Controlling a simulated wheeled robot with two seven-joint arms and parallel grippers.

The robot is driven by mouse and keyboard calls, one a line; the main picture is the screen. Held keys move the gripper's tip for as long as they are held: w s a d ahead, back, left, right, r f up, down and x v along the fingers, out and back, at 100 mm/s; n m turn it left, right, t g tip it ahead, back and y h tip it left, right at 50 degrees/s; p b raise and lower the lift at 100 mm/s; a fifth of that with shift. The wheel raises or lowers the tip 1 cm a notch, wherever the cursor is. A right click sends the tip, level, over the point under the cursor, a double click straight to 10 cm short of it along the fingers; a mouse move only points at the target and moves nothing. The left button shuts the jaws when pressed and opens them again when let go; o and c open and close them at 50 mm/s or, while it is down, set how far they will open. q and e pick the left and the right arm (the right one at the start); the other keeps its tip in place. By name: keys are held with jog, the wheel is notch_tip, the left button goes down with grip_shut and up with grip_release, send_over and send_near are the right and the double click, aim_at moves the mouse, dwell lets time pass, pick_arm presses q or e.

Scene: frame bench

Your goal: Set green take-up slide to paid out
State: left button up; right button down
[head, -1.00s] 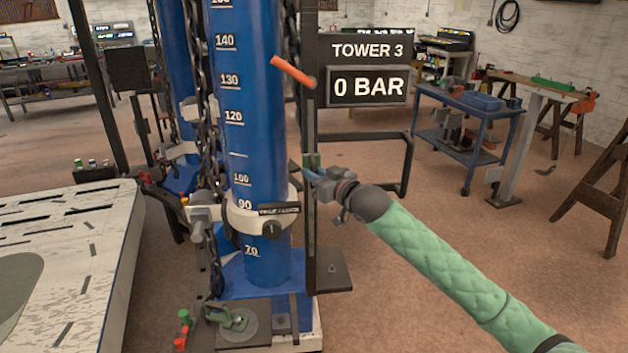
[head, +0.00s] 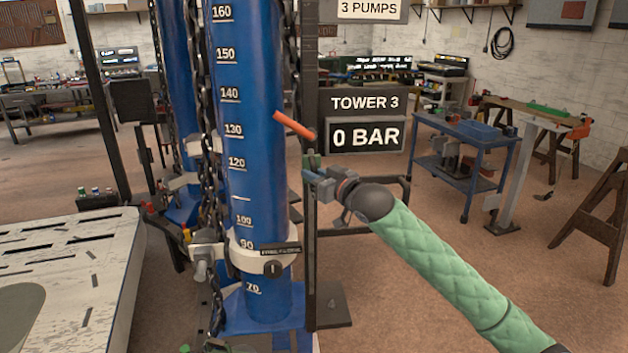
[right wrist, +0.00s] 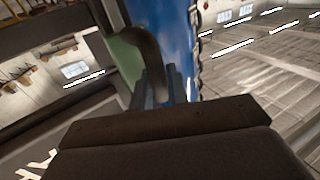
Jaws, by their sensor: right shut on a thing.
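The green take-up slide (head: 313,160) is a small green piece on the dark upright post (head: 310,240) beside the blue tower column (head: 250,190). It sits about level with the 120 mark, below the orange lever (head: 293,125). My right gripper (head: 312,175) is shut on it from the right and partly hides it. In the right wrist view, the green piece (right wrist: 122,55) shows beside a dark curved part, next to the gripper fingers (right wrist: 166,85). My left gripper is not in view.
A display (head: 365,135) reading 0 BAR stands behind the post. A white collar (head: 262,255) wraps the column near 90. Chains (head: 208,150) hang left of it. A slotted white table (head: 70,270) is at left. A blue cart (head: 465,155) stands at right.

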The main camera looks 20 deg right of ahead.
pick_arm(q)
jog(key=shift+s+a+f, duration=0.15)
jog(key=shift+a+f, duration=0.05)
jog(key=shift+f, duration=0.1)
pick_arm(e)
jog(key=shift+d+r, duration=0.1)
jog(key=shift+r, duration=0.4)
jog(key=c, duration=1.4)
grip_release()
jog(key=shift+r, duration=0.1)
jog(key=shift+c, duration=0.2)
